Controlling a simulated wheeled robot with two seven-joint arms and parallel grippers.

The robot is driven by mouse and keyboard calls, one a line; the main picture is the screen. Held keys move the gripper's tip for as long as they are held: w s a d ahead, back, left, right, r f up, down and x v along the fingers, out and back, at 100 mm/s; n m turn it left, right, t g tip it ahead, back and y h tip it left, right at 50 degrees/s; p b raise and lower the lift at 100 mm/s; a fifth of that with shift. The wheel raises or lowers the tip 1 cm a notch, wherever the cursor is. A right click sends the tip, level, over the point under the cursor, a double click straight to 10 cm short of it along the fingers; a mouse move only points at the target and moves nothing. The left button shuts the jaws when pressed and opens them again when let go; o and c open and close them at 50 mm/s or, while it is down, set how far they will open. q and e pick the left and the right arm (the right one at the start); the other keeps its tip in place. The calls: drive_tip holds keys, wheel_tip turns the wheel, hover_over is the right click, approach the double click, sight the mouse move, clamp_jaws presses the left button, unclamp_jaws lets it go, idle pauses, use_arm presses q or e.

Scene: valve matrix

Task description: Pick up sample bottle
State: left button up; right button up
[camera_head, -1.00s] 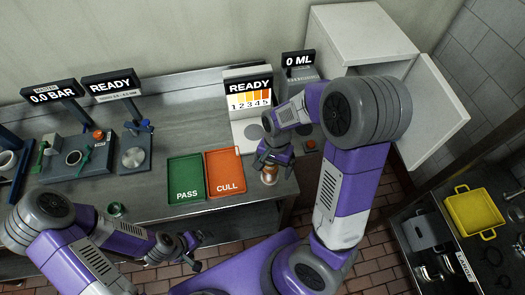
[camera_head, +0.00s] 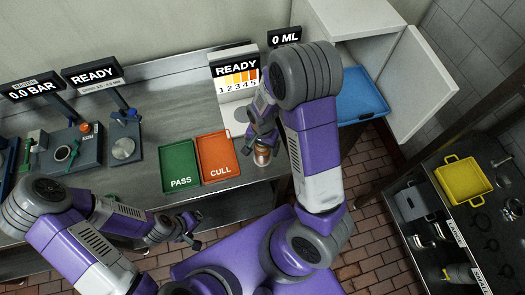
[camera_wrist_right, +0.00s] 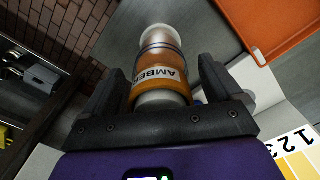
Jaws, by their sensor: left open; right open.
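The sample bottle (camera_head: 262,157) stands near the front edge of the bench, just right of the orange CULL tray. In the right wrist view the bottle (camera_wrist_right: 160,68) has a pale cap, amber contents and a label reading AMBER. It lies between the two dark fingers of my right gripper (camera_wrist_right: 168,85), which is open with gaps beside the bottle. In the head view my right gripper (camera_head: 262,143) is over the bottle and hides part of it. My left gripper (camera_head: 190,229) is open and empty, low in front of the bench.
The green PASS tray (camera_head: 180,166) and orange CULL tray (camera_head: 218,157) lie left of the bottle. A READY colour-scale station (camera_head: 236,80) stands behind. A blue tray (camera_head: 361,96) sits by the open white cabinet (camera_head: 416,85). A side rack holds a yellow tray (camera_head: 463,187).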

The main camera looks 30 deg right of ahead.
drive_tip(key=c, duration=1.3)
drive_tip(key=shift+r, duration=0.15)
